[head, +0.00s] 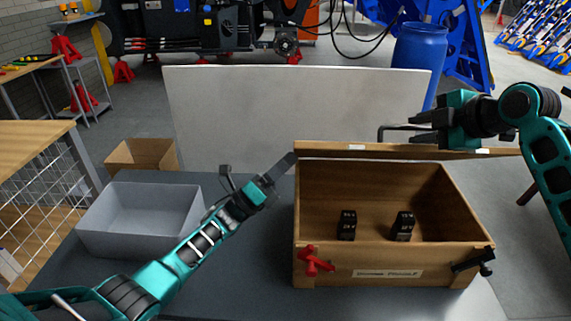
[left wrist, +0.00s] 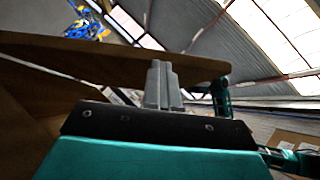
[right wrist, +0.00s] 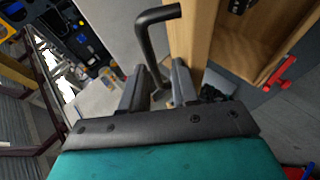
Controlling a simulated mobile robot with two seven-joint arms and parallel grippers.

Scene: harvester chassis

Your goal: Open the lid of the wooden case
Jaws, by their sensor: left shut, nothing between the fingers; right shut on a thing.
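The wooden case (head: 385,264) stands on the grey table with its inside in view. Its lid (head: 340,151) shows as a thin wooden strip along the far edge, swung away from the opening. My right gripper (head: 412,133) is at the lid's far side, shut on a black bent handle (head: 383,130); the handle also shows between the fingers in the right wrist view (right wrist: 150,40), beside the wood. My left gripper (head: 281,168) is shut and empty near the case's back left corner, by the lid's left end. The left wrist view shows its closed fingers (left wrist: 161,85) before a wooden panel.
Two black weights (head: 347,225) (head: 403,226) stand inside the case. A red latch (head: 314,261) and a black latch (head: 475,261) are on its front. A grey bin (head: 140,218) and a cardboard box (head: 142,154) are at left. A white panel (head: 290,110) stands behind.

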